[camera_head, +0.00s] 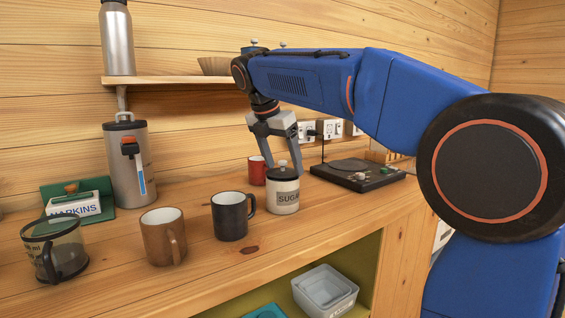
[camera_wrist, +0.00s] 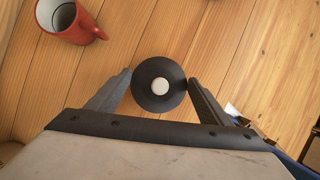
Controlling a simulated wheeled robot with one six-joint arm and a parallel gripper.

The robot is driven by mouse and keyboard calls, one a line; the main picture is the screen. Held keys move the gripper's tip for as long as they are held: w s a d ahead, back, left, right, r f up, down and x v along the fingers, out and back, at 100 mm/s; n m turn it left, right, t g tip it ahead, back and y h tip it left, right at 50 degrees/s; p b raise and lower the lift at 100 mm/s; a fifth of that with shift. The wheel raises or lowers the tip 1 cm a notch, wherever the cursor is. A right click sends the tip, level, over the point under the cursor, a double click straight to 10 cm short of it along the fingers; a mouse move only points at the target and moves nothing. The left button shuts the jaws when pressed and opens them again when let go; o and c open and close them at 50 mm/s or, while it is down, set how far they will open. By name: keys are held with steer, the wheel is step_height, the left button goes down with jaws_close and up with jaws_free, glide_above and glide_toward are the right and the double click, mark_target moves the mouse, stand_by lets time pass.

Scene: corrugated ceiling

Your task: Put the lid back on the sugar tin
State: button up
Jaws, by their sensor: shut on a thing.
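The sugar tin (camera_head: 284,196) is a cream canister labelled SUGAR, upright on the wooden counter. Its dark round lid (camera_head: 282,174) is over the tin's mouth, level and lined up as far as I can see; I cannot tell whether it is fully seated. My gripper (camera_head: 283,167) points down over the tin, shut on the lid. In the wrist view the lid (camera_wrist: 145,92) is a dark disc with a pale knob, between the two fingers of my gripper (camera_wrist: 160,78). The tin's body is hidden under the lid there.
A black mug (camera_head: 229,217) and a brown mug (camera_head: 160,238) stand left of the tin. A red mug (camera_head: 257,171) is close behind it, also in the wrist view (camera_wrist: 72,22). A black hot plate (camera_head: 352,177) lies to the right. The counter's front edge is near.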

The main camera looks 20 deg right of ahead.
steer(key=o, duration=1.2)
steer(key=shift+r, duration=3.5)
jaws_close()
steer(key=shift+f, duration=2.2)
